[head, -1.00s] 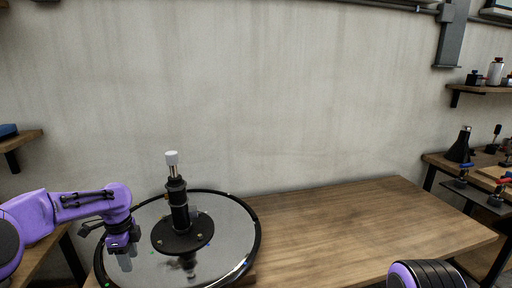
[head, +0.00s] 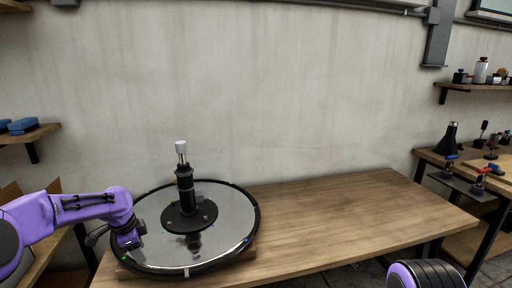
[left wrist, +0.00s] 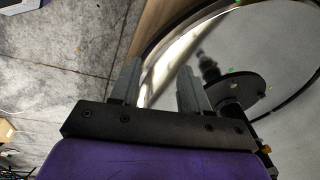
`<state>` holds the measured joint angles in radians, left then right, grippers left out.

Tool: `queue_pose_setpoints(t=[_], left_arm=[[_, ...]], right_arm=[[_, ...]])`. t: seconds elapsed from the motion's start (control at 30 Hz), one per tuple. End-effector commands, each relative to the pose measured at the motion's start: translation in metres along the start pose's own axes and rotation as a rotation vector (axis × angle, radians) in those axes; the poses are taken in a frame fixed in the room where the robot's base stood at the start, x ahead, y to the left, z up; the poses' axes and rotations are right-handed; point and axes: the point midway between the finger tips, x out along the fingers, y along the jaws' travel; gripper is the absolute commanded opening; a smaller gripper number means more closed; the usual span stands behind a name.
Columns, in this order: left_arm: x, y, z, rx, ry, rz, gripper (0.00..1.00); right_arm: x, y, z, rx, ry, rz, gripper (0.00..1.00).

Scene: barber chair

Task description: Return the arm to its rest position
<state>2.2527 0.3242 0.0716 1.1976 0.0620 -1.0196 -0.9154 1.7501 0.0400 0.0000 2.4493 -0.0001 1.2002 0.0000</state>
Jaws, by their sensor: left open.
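My left arm comes in from the left in the head view, and its purple gripper (head: 130,241) hangs at the left rim of a round mirror-like disc. In the left wrist view the two grey fingers (left wrist: 158,85) stand apart with nothing between them, beside the disc's rim. The disc (head: 160,210) lies on the table with a black flanged post (head: 185,185) standing on it, topped by a white cap (head: 181,146). The post's flange also shows in the left wrist view (left wrist: 240,88). A rounded black and purple part of mine shows at the bottom right; the right gripper is not visible.
The wooden table (head: 340,222) is clear to the right of the disc. A side bench (head: 460,165) with tools and a shelf (head: 470,88) with bottles stand at the right. A left shelf (head: 30,134) holds blue boxes. The wall is behind.

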Motion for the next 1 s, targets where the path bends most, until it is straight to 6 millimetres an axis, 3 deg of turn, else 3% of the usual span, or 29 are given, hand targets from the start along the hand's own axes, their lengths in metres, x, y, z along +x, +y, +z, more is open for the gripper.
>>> queue_pose_setpoints(t=[0.27, 0.37, 0.47, 0.57, 0.67, 0.7, 0.8, 0.9, 1.0], left_arm=[[0.033, 0.002, -0.026, -0.369, 0.166, -0.129, 0.46], [0.057, 0.014, -0.033, -0.553, 0.236, -0.167, 0.46], [0.094, 0.043, -0.032, -0.797, 0.308, -0.203, 0.46], [0.136, 0.092, -0.014, -1.085, 0.367, -0.245, 0.46], [0.169, 0.161, 0.023, -1.359, 0.388, -0.301, 0.46], [0.177, 0.192, 0.042, -1.453, 0.384, -0.328, 0.46], [0.183, 0.267, 0.092, -1.62, 0.343, -0.397, 0.46], [0.176, 0.335, 0.136, -1.679, 0.247, -0.442, 0.46], [0.169, 0.388, 0.165, -1.654, 0.119, -0.427, 0.46]], right_arm=[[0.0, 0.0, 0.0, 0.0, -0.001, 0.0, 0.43], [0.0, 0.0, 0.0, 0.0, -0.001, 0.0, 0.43], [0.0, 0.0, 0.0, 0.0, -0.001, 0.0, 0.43], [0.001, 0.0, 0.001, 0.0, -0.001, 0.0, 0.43], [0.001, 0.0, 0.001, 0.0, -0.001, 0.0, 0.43], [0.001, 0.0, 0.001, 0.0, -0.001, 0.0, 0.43], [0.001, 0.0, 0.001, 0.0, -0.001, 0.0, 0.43], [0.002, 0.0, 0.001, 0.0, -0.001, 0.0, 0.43], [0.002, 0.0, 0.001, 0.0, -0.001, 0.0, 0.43]])
